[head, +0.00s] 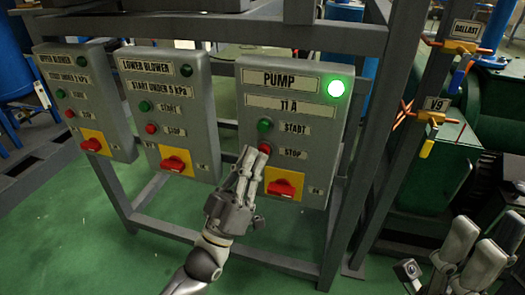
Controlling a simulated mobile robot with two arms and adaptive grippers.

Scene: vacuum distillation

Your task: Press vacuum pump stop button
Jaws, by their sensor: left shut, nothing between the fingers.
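The grey pump box (317,115) hangs on the frame at the middle right, with its green lamp (337,88) lit. The green start button (264,125) sits above the red stop button (264,148). My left gripper (256,154) is shut and empty. Its fingertips are at the stop button and cover its lower left part. I cannot tell whether they touch it. My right gripper (472,250) is at the lower right, partly cut off by the picture edge, away from the pump box; its opening is unclear.
The lower blower box (190,100) and upper blower box (108,110) hang to the left. The pump box's red rotary switch (285,187) is just below my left fingertips. Orange-handled valves and a yellow lever (427,147) are at the right.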

